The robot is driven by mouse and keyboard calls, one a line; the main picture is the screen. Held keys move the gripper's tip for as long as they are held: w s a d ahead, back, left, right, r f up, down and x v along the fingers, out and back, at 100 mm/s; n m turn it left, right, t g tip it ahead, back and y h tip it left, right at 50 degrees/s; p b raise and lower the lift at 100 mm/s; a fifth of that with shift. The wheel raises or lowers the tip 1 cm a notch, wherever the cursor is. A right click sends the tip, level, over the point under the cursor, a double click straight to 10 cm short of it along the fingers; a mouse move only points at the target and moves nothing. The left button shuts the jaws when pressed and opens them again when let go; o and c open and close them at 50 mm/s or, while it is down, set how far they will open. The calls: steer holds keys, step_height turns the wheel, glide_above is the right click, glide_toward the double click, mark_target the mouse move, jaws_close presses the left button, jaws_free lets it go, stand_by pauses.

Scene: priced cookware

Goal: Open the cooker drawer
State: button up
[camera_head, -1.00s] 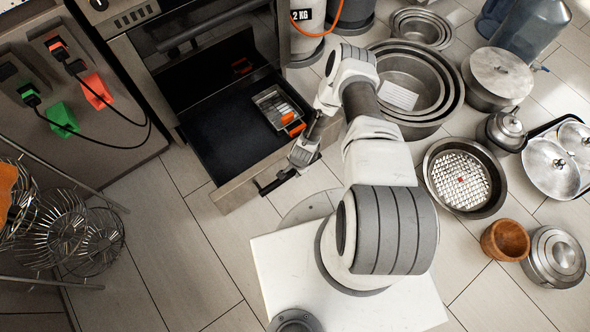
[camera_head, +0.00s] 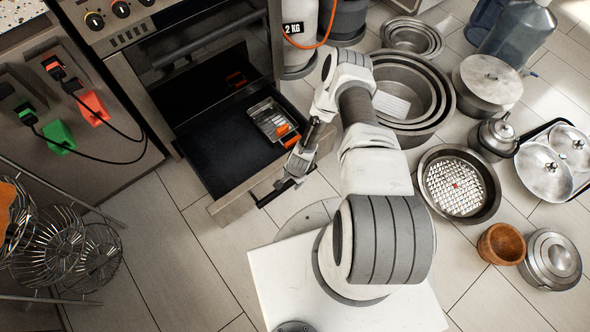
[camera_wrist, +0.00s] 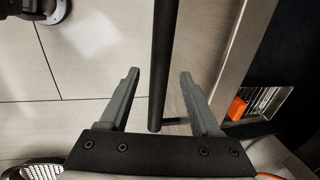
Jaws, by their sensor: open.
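The cooker (camera_head: 170,40) stands at the upper left in the head view. Its low drawer (camera_head: 222,155) is pulled out, with a dark inside and a metal grater-like tray with orange parts (camera_head: 270,120) in it. The drawer front (camera_head: 235,196) carries a black bar handle (camera_head: 268,198). My gripper (camera_head: 288,187) is at the handle's right end. In the wrist view the handle (camera_wrist: 163,60) runs between the two open grey fingers (camera_wrist: 158,95), with gaps on both sides. The drawer's front edge (camera_wrist: 240,55) is right of them.
Nested metal pans (camera_head: 415,90), a perforated pan (camera_head: 458,185) and a wooden bowl (camera_head: 503,243) stand on the floor to the right. Wire baskets (camera_head: 60,245) are at the left. The floor in front of the drawer is clear.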

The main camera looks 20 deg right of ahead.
step_height(320, 180, up, 14)
steer(key=s+d+p, duration=0.1)
steer(key=s+p, duration=0.1)
steer(key=p, duration=0.3)
steer(key=shift+s+r, duration=0.25)
steer(key=shift+s, duration=0.1)
steer(key=w+d+r+n+t, duration=0.1)
steer(key=w+r+n, duration=0.3)
steer(key=r, duration=0.8)
steer(key=w+d+r+n, duration=0.1)
steer(key=w+r, duration=0.6)
steer(key=r, duration=0.6)
step_height(320, 180, up, 18)
steer(key=s+a+n+t, duration=0.1)
steer(key=s+a+n, duration=0.1)
steer(key=s+n, duration=0.15)
steer(key=s+a+r+n+t, duration=0.2)
steer(key=s+r+n, duration=0.3)
steer(key=s+r, duration=1.35)
step_height(320, 180, up, 19)
steer(key=s+p, duration=0.1)
steer(key=p, duration=1.7)
steer(key=shift+s+d+f+h+p, duration=0.2)
steer(key=shift+s+d+h+p, duration=0.1)
steer(key=shift+h+p, duration=0.1)
